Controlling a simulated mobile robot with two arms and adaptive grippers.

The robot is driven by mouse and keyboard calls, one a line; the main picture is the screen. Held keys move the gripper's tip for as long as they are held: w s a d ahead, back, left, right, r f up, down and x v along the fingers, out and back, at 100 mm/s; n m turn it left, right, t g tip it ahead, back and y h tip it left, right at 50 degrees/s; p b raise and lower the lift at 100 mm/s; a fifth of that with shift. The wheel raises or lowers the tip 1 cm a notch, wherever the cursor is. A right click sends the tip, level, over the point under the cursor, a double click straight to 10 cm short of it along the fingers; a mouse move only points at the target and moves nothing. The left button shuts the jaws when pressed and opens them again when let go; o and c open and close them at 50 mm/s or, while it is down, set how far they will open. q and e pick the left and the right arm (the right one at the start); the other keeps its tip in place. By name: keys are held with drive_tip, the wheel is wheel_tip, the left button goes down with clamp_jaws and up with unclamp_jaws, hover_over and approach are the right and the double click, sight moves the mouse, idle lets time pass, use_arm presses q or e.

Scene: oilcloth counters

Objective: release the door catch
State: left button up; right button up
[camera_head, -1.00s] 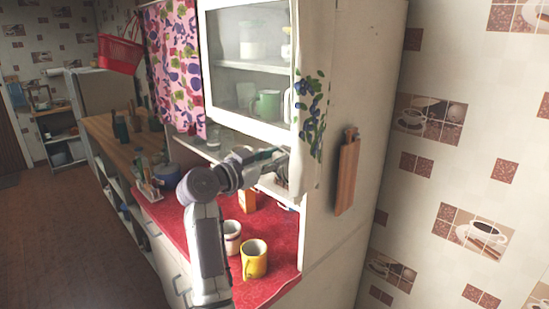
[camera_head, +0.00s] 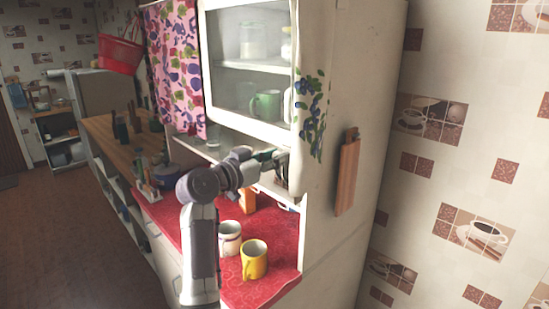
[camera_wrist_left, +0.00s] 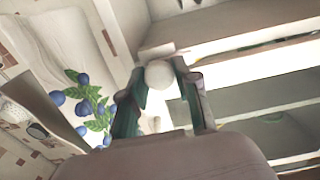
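The glazed cabinet door (camera_head: 250,124) with a white frame hangs closed above the red counter in the head view. A round white knob (camera_wrist_left: 158,74), likely belonging to the door catch, shows in the left wrist view. My left gripper (camera_head: 276,164) is at the lower right corner of the door. In the wrist view its two fingers (camera_wrist_left: 161,84) stand apart, one on each side of the knob, with the tips close to it. I cannot tell whether they touch it. The knob is hidden behind the gripper in the head view. My right gripper is not in view.
A yellow mug (camera_head: 254,262) and a white mug (camera_head: 230,240) stand on the red oilcloth (camera_head: 275,285) below the arm. A wooden board (camera_head: 347,175) hangs on the cabinet side. Bottles crowd the counter at left.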

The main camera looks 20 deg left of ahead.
use_arm(q)
drive_tip(key=o, duration=0.3)
drive_tip(key=v, duration=1.2)
